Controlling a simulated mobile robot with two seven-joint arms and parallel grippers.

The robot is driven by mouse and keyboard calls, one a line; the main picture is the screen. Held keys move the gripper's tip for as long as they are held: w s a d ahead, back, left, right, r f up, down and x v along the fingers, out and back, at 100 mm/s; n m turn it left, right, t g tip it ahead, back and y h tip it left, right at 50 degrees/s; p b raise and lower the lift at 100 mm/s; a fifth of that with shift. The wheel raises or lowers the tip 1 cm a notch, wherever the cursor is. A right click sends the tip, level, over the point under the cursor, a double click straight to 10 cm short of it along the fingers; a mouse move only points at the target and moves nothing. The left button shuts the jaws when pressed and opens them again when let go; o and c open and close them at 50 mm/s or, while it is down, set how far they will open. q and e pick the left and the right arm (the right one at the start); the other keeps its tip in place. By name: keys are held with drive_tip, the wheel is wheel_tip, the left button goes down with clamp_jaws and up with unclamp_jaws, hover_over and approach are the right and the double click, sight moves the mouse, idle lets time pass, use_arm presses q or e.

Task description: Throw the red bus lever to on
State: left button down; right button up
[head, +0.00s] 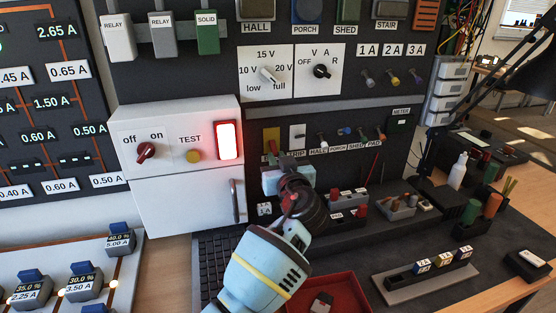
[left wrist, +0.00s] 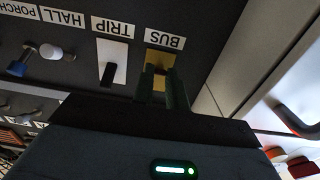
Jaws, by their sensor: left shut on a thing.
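The bus lever (head: 272,146) is a small red handle on a yellow plate in the head view, at the left end of a row of switches on the dark panel. In the left wrist view, which is upside down, the yellow plate (left wrist: 158,60) sits by the BUS label (left wrist: 164,41). My left gripper (head: 278,160) is at the lever, and its fingers (left wrist: 162,86) are close together in front of the plate. They are shut on the lever, which they largely hide. I cannot tell whether it is on or off. My right gripper is not in view.
The TRIP switch (left wrist: 111,61) is close beside the bus plate, with the HALL switch (left wrist: 53,52) beyond. A white box (head: 180,185) with a red knob (head: 147,152) and lit red-framed lamp (head: 228,140) stands left. A keyboard (head: 212,258) and red tray (head: 330,292) lie below.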

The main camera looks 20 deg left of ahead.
sight(273, 146)
use_arm(q)
drive_tip(key=shift+w+a+r+g+h+p, duration=0.1)
drive_tip(key=shift+w+r+g+h+p, duration=0.05)
drive_tip(key=shift+r+g+h+p, duration=1.2)
drive_tip(key=shift+w+a+r+g+h+p, duration=0.2)
drive_tip(key=shift+r+g+h+p, duration=0.6)
drive_tip(key=shift+g+p, duration=0.9)
drive_tip(key=shift+w+a+r+g+h+p, duration=0.1)
drive_tip(key=shift+w+r+g+h+p, duration=0.05)
drive_tip(key=shift+r+g+h+p, duration=1.2)
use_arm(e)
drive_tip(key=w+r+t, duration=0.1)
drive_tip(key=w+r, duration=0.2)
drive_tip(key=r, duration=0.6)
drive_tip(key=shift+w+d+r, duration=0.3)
use_arm(q)
drive_tip(key=shift+f+g, duration=0.1)
drive_tip(key=shift+g, duration=0.4)
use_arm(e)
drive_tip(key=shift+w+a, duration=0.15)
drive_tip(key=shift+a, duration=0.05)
use_arm(q)
drive_tip(key=c, duration=1.4)
unclamp_jaws()
drive_tip(key=shift+w, duration=0.1)
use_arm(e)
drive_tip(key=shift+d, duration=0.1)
